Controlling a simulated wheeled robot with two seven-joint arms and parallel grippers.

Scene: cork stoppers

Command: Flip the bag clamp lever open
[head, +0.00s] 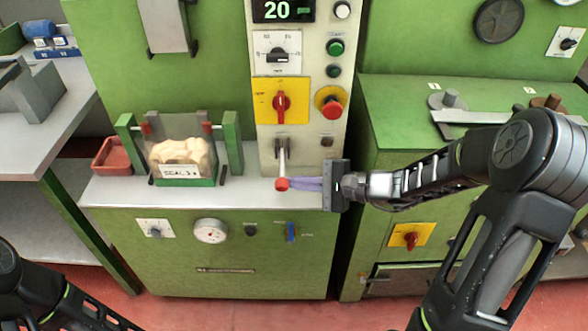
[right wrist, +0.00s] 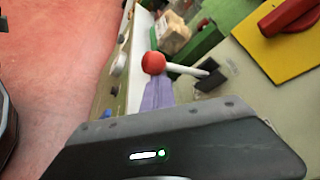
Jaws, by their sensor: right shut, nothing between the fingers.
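The bag clamp lever (head: 282,160) is a pale rod with a red ball knob, hanging down from a dark pivot on the grey control column. In the right wrist view the knob (right wrist: 153,62) is just beyond the purple fingertips, with the rod running right to a black mount. My right gripper (head: 296,184) comes in from the right, its fingers shut and empty. The fingertips (right wrist: 158,84) are at the knob, beside it; I cannot tell whether they touch. My left gripper is out of view; only part of its arm shows at bottom left.
A clear bag of corks (head: 182,152) stands between green posts on the grey ledge (head: 120,190). A red tray (head: 112,155) is left of it. Above the lever are a yellow plate with a red rotary switch (head: 281,102) and a red push button (head: 332,107).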

